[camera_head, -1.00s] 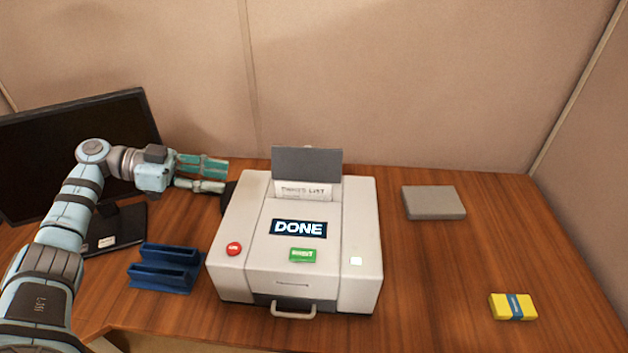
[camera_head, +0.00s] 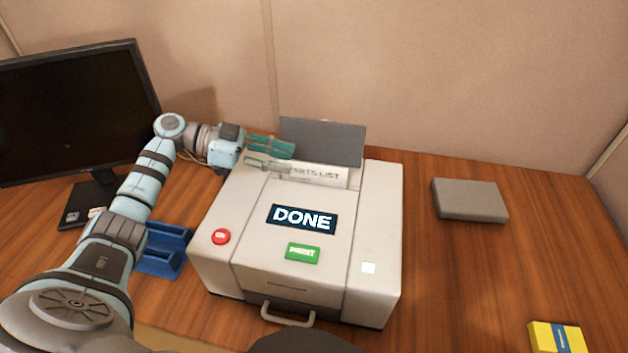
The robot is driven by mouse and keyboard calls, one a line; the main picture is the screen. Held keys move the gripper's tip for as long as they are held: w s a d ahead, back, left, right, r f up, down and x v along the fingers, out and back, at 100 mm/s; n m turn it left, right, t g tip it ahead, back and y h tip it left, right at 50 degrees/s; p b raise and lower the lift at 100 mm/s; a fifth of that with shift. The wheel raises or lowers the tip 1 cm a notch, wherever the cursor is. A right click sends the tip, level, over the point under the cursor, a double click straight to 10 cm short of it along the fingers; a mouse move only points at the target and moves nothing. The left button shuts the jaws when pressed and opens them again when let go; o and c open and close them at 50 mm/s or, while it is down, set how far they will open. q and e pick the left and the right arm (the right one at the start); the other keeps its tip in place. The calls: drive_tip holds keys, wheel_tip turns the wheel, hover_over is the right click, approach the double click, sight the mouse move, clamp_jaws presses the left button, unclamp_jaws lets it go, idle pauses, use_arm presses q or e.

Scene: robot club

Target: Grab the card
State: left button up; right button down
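A white card (camera_head: 318,175) printed "PARTS LIST" stands out of the top slot of a grey-white printer (camera_head: 378,215), in front of a dark grey back plate (camera_head: 325,143). My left gripper (camera_head: 290,159) reaches in from the left over the printer's rear left corner. Its teal fingers are apart, one above the other, with the tips at the card's left end. The lower fingertip overlaps the card's left edge in the picture; I cannot tell whether it touches. The fingers hold nothing that I can see. My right gripper is out of view.
The printer has a "DONE" display (camera_head: 301,219), a red button (camera_head: 221,237) and a green button (camera_head: 302,253). A monitor (camera_head: 75,110) and a blue holder (camera_head: 165,250) are left. A grey box (camera_head: 469,201) and a yellow pack (camera_head: 557,338) lie right, with clear table between.

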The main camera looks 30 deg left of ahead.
sight(307, 165)
use_arm(q)
drive_tip(key=x, duration=0.7)
drive_tip(key=shift+w+d+f, duration=0.1)
drive_tip(key=shift+w+d, duration=0.05)
drive_tip(key=shift+d, duration=0.2)
drive_tip(key=shift+a, duration=0.1)
clamp_jaws()
